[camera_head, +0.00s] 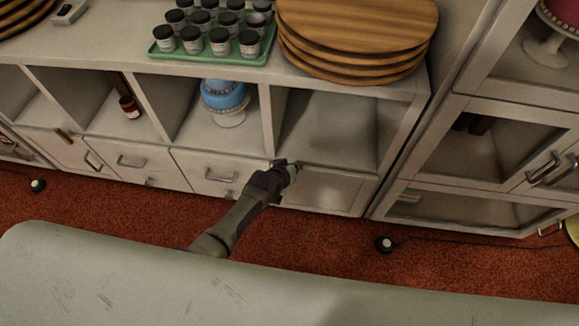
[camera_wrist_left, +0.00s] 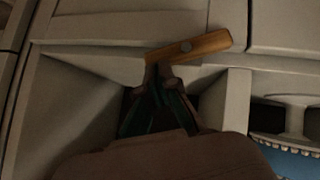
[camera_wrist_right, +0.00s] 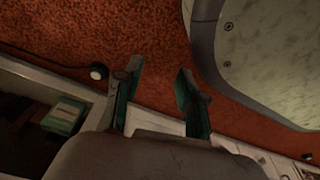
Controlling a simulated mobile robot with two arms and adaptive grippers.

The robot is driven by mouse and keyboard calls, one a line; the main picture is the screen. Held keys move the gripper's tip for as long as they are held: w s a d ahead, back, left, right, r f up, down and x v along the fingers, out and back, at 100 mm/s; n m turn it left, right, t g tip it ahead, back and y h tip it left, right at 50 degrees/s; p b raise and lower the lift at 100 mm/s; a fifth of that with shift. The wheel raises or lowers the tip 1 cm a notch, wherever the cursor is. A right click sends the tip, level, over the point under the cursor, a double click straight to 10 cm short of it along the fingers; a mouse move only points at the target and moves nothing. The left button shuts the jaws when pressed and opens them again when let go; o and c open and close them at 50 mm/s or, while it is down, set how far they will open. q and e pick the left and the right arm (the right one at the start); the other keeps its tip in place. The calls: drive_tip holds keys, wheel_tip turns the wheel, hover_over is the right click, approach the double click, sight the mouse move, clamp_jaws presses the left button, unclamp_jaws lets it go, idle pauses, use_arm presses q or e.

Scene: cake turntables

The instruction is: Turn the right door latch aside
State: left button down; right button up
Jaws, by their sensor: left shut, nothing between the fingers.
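The right door latch (camera_wrist_left: 208,44) is a small wooden bar on a round pivot. In the left wrist view it lies slightly tilted across the cabinet frame. My left gripper (camera_head: 294,166) is shut and empty at the upper left corner of the right door (camera_head: 325,190). It hides most of that latch in the head view. In the left wrist view the gripper tips (camera_wrist_left: 158,72) are right at the latch's left end; I cannot tell whether they touch. My right gripper (camera_wrist_right: 158,82) is open and empty above the red carpet, outside the head view.
A similar wooden latch (camera_head: 62,135) is at the far left of the cabinet. A blue cake (camera_head: 224,95) stands in a compartment. Jars on a green tray (camera_head: 200,57) and stacked wooden boards (camera_head: 355,28) are on top. A glass-door cabinet (camera_head: 470,200) stands at right.

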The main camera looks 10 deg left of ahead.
drive_tip(key=shift+s+d+f+p, duration=0.15)
drive_tip(key=shift+s+f+p, duration=0.15)
drive_tip(key=shift+s+f, duration=0.45)
drive_tip(key=shift+s, duration=0.15)
drive_tip(key=shift+f, duration=0.1)
